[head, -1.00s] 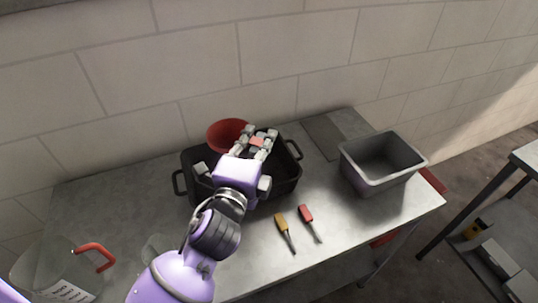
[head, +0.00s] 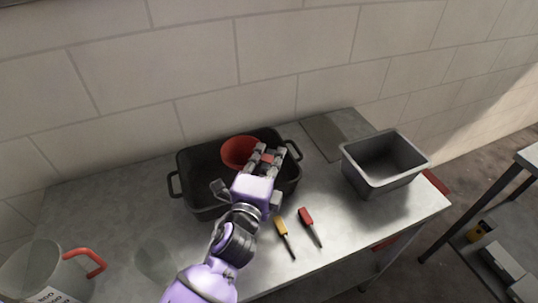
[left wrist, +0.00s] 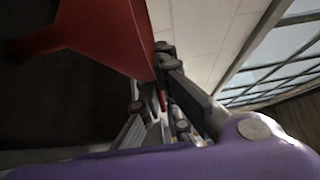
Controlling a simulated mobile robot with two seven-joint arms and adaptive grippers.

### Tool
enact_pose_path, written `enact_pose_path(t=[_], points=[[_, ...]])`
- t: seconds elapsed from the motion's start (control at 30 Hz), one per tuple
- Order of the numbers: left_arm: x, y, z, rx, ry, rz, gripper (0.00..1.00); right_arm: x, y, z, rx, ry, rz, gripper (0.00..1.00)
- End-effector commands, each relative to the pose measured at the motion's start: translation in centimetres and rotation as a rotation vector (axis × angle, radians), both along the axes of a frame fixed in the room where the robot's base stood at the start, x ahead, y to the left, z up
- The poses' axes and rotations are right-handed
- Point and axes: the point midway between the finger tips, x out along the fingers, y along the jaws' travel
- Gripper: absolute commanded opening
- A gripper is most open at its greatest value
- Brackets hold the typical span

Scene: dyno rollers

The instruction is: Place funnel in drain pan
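The red funnel (head: 238,152) is at the back middle of the black drain pan (head: 190,165) in the head view, its round mouth facing up. It overlaps the pan's back edge; I cannot tell whether it touches the floor. My left gripper (head: 266,160) is over the pan, right of the funnel, with a bit of red between its fingers. In the left wrist view the funnel (left wrist: 105,35) fills the upper left, beside the fingers (left wrist: 163,98), which appear closed on its red edge or tab. My right gripper is not in view.
A grey bin (head: 385,165) stands to the right on the table (head: 330,235). A clear jug with a red handle (head: 85,258) stands front left. A wall is behind.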

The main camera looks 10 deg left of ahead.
Motion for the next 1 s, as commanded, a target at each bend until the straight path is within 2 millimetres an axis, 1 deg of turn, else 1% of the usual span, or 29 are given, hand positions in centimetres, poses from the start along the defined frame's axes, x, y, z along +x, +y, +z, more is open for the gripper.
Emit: enact_pose_path(t=[0.07,0.1,0.23,0.5,0.63,0.77,1.0], points=[[0.0,0.0,-0.4,0.000,0.002,0.000,0.00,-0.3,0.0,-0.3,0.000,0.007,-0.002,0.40],[0.0,0.0,-0.4,0.000,0.001,0.000,0.06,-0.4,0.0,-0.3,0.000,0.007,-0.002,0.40],[0.0,0.0,-0.3,0.000,0.001,0.000,0.23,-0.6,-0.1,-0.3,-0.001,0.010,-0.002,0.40],[0.0,0.0,-0.3,0.000,0.001,0.000,0.23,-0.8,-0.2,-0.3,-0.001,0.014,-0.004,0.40],[-0.2,0.0,0.2,0.000,0.000,0.000,0.23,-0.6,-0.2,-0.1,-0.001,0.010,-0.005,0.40],[-2.2,0.2,-0.2,-0.001,0.004,0.001,0.23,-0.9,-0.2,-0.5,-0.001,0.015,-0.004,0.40],[-7.6,0.6,-0.5,-0.002,0.007,0.001,0.23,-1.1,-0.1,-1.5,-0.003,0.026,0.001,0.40]])
